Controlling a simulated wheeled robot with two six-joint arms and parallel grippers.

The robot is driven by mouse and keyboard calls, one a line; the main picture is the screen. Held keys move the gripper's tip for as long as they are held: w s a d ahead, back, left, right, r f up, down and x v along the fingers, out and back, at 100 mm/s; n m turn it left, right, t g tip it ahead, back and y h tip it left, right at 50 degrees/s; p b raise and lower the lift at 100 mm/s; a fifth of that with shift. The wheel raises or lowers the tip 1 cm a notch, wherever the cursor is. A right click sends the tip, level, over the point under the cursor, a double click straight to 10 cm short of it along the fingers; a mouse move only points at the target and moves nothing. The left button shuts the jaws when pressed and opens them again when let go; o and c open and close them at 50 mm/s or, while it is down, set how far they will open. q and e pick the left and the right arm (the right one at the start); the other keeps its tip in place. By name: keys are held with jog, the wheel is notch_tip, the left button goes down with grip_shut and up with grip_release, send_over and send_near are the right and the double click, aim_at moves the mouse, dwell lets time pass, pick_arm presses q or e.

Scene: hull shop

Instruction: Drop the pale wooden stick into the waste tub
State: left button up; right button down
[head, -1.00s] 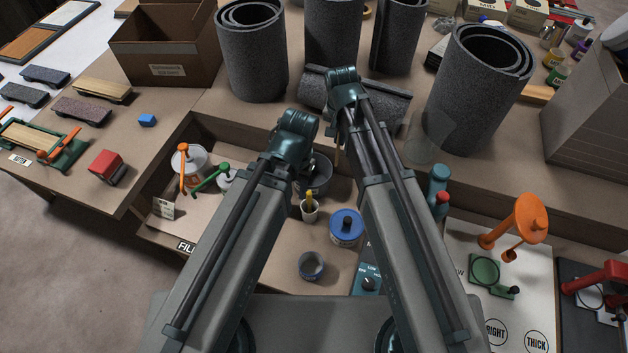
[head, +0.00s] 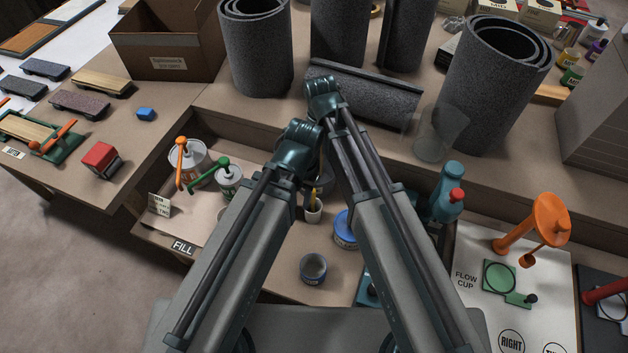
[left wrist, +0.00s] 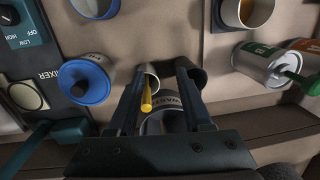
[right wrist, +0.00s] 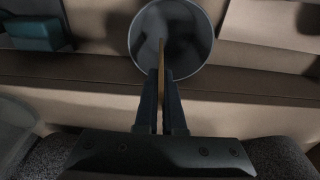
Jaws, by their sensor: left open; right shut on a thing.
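The pale wooden stick (right wrist: 162,52) is upright in the right wrist view, shut between the fingers of my right gripper (right wrist: 161,74). Its far end shows against the inside of the round dark grey waste tub (right wrist: 136,38), whose open mouth lies beyond the fingertips; I cannot tell how deep the stick reaches. In the left wrist view the tub's lettered side (left wrist: 172,102) shows between the fingers of my left gripper (left wrist: 161,66), which is open and empty. In the head view my arms hide most of the tub and the stick.
A white cup with a yellow-handled tool (head: 313,212), a blue-lidded can (head: 345,230) and a small grey pot (head: 313,268) stand near the tub. Pump cans (head: 229,180) are to the left.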

pick_arm(q)
notch_tip(320, 180, down, 3)
jog(key=shift+r+b, duration=0.2)
jog(key=shift+b, duration=0.65)
pick_arm(e)
notch_tip(320, 180, down, 2)
jog(key=shift+f, duration=0.25)
jog(key=c, duration=0.9)
grip_release()
jog(key=shift+c, duration=0.2)
pick_arm(q)
jog(key=shift+r, duration=0.1)
